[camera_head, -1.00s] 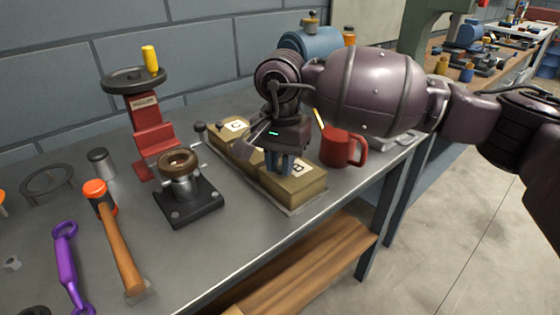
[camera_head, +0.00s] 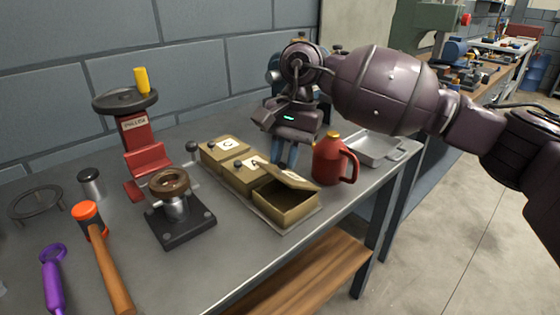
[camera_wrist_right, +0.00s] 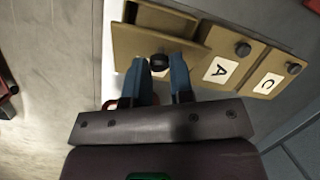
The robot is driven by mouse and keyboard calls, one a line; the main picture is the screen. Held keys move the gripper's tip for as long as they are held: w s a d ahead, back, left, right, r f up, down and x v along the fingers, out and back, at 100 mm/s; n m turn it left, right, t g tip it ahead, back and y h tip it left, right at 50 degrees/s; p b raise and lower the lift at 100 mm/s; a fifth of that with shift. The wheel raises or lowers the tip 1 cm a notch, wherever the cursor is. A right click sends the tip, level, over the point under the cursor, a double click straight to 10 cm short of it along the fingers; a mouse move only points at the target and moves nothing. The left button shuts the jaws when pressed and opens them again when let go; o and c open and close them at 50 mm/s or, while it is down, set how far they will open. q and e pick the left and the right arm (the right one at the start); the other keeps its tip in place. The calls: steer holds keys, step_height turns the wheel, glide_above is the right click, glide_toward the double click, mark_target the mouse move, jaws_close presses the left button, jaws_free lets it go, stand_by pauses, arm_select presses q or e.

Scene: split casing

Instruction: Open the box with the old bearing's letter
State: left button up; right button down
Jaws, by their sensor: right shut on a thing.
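Three tan boxes stand in a row on the bench: box C (camera_head: 222,151), the middle box (camera_head: 238,178) labelled A (camera_wrist_right: 221,70), and the front box (camera_head: 288,212). The front box is open; its interior shows and its lid (camera_head: 290,178) is tilted up at the back. My right gripper (camera_head: 285,160) is above the lid. In the right wrist view its blue fingers are shut on the lid's black knob (camera_wrist_right: 159,62). The front box's letter is hidden now. A brownish bearing ring (camera_head: 170,182) sits on a black-based stand; no letter on it is legible. My left gripper is not in view.
A red can (camera_head: 330,161) stands close right of the front box, with a grey tray (camera_head: 378,150) beyond. The bench's front edge is near the boxes.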

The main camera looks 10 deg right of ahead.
mark_target(298, 177)
steer(key=shift+w+d+f, duration=0.15)
steer(key=shift+w+d, duration=0.05)
steer(key=shift+d, duration=0.25)
steer(key=c, duration=1)
jaws_free()
steer(key=shift+d+f, duration=0.1)
steer(key=shift+d, duration=0.1)
steer(key=shift+a+r, duration=0.2)
steer(key=shift+r, duration=0.15)
steer(key=p+v, duration=0.1)
steer(key=v, duration=0.9)
steer(key=shift+w+d+r, duration=0.1)
steer(key=shift+d+r, duration=0.05)
